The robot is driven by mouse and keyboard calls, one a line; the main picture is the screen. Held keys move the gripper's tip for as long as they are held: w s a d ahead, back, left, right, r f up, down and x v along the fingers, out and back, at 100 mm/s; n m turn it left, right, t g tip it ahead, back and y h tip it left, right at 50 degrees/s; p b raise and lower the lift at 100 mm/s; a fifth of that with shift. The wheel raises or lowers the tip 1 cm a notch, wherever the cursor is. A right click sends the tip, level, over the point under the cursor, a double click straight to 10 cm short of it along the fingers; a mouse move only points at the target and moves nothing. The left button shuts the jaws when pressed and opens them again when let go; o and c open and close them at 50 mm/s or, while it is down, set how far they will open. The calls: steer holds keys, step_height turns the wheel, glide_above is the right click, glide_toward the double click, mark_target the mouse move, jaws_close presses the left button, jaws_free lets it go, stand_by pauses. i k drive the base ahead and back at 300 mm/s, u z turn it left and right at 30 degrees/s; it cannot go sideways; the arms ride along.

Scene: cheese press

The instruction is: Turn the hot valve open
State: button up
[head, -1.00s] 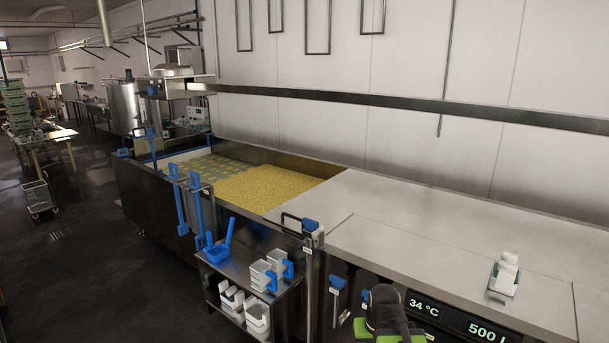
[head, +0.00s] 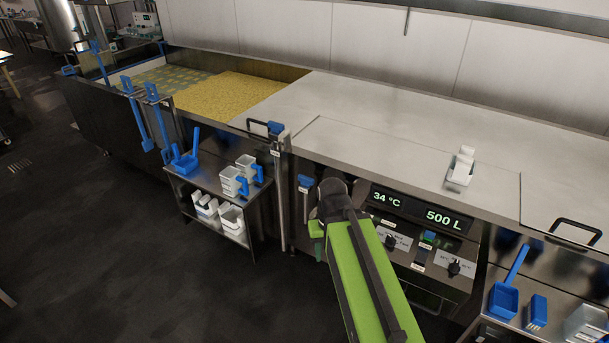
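The front control panel has a black knob (head: 390,241) on a white label plate, a second black knob (head: 455,268) to its right, and a blue-topped lever (head: 428,238) between them. A blue handle (head: 305,183) sticks out farther left. The labels are too small to read, so I cannot tell which control is the hot valve. My arm's green link reaches up in front of the panel's left part. My gripper (head: 318,236) is mostly hidden at its far end, left of the knobs; its fingers cannot be made out clearly.
Displays (head: 418,211) read 34 °C and 500 L. A vat (head: 240,95) of yellow curd lies behind left. A steel cart (head: 250,198) with white containers stands left, and a shelf with blue tools (head: 503,300) stands right. Open dark floor (head: 90,250) lies front left.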

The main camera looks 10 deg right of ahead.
mark_target(307, 181)
steer(key=u, duration=0.2)
steer(key=i, duration=1.2)
steer(key=z, duration=0.35)
